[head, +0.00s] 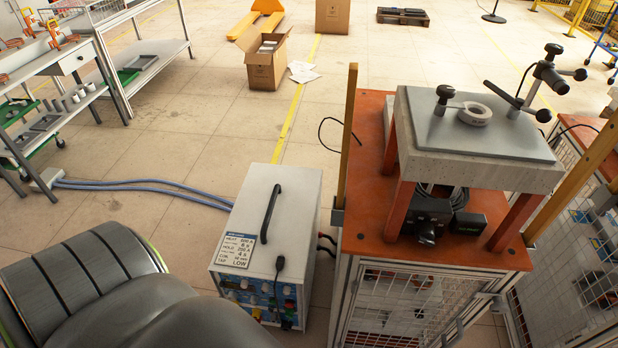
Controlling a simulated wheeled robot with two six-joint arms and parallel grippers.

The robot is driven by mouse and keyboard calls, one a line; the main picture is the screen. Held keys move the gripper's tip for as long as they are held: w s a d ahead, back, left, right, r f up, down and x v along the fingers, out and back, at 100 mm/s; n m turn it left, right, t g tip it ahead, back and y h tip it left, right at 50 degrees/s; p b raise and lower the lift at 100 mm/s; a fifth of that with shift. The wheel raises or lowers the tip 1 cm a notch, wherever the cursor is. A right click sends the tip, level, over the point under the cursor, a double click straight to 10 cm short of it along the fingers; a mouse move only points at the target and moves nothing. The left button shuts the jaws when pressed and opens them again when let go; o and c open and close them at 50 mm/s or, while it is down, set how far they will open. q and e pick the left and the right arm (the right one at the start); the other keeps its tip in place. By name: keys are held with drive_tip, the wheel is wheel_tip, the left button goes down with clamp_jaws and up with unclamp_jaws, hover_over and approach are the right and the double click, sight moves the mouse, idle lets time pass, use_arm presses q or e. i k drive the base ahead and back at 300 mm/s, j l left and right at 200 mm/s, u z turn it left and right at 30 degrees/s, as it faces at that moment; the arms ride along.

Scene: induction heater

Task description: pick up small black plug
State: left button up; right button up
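A small black plug (280,264) sits at the front top edge of the white induction heater box (257,212). A dark cord appears to run from it down the heater's front panel. The plug is small in this view, so its exact shape and how it rests are hard to tell. Neither my left nor my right gripper is in view.
The heater has a black top handle (270,213) behind the plug. To its right stands an orange-topped table (368,230) with a raised grey plate (487,133). Blue-grey hoses (145,186) run left across the floor. Shelving (150,60) stands at the upper left.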

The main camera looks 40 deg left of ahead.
sight(279, 264)
drive_tip(key=i+l+u, duration=0.25)
drive_tip(key=l, duration=0.15)
drive_tip(key=l+u, duration=0.55)
drive_tip(key=l, duration=0.3)
drive_tip(key=u, duration=0.4)
